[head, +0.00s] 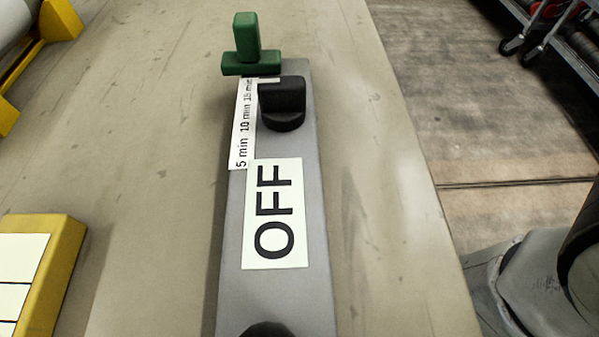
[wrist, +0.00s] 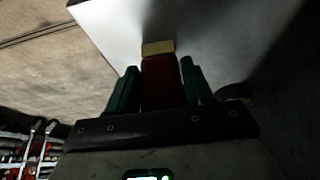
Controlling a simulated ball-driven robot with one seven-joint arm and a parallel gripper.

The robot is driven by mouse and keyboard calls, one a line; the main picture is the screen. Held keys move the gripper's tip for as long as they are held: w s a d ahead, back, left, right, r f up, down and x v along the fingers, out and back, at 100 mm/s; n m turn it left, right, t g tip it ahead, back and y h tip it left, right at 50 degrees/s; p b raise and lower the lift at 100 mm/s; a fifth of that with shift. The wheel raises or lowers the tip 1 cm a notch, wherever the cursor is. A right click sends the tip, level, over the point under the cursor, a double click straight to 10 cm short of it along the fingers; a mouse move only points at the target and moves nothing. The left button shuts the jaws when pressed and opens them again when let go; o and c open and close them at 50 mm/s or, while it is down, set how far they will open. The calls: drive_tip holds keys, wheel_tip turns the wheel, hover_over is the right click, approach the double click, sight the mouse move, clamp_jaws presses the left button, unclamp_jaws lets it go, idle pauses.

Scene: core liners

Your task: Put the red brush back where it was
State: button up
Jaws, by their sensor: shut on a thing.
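In the wrist view my gripper (wrist: 158,82) has green fingers on both sides of a red block-like thing with a pale yellow end, which I take to be the red brush (wrist: 160,82). The fingers are shut on it. The yellow end points away from the gripper, towards a pale grey surface. Neither the brush nor the gripper shows in the head view. The place the brush came from cannot be told from these frames.
In the head view a grey panel (head: 236,210) with an OFF label and a black knob (head: 283,100) lies on a beige tabletop (head: 150,130). A green T-shaped piece (head: 246,45) stands at its far end. A yellow-edged block (head: 58,275) sits at left. A wheeled rack (head: 565,35) is beyond.

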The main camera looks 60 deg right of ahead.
drive_tip(key=shift+f, duration=0.25)
drive_tip(key=shift+f, duration=0.15)
drive_tip(key=o, duration=1)
drive_tip(key=shift+o, duration=0.2)
drive_tip(key=p+v, duration=0.6)
drive_tip(key=v, duration=0.6)
drive_tip(key=s+a+n+g+y, duration=0.1)
drive_tip(key=s+a+n, duration=0.3)
drive_tip(key=s, duration=0.4)
drive_tip(key=s+a+n+y, duration=0.2)
drive_tip(key=s+a+n, duration=0.2)
drive_tip(key=s+n, duration=0.2)
drive_tip(key=s, duration=0.2)
drive_tip(key=shift+s+a+f+g, duration=0.3)
drive_tip(key=shift+a+f+g, duration=0.05)
drive_tip(key=shift+f+g, duration=0.05)
